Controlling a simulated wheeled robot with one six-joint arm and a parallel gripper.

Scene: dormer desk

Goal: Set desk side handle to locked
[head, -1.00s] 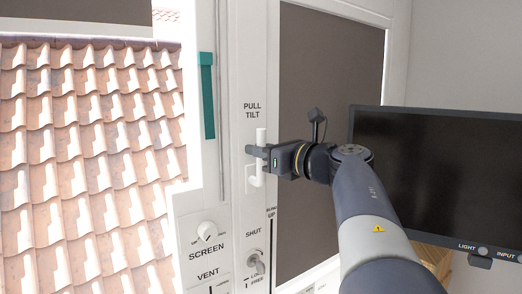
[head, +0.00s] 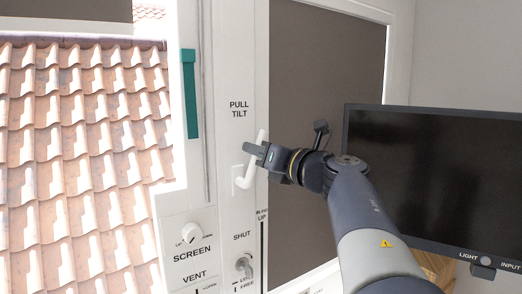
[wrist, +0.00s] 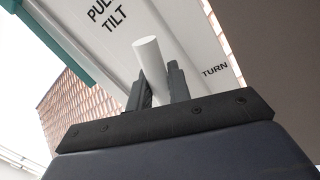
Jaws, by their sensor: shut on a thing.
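The white window handle (head: 243,182) is on the white frame, below the words PULL TILT and above SHUT. Its bar leans, with the upper end to the right of the lower pivot end. My gripper (head: 255,152) is shut on the upper part of the bar. In the wrist view the bar's white end (wrist: 147,52) stands up between the two dark fingers of my gripper (wrist: 158,88). The fingers cover part of the bar. The word TURN shows on the frame to the right of it.
A grey key-like lever (head: 244,265) by LOCK and FREE sits below the handle. A SCREEN knob (head: 191,234) is at lower left, and a teal strip (head: 190,95) at upper left. A black monitor (head: 440,175) stands close right of my arm.

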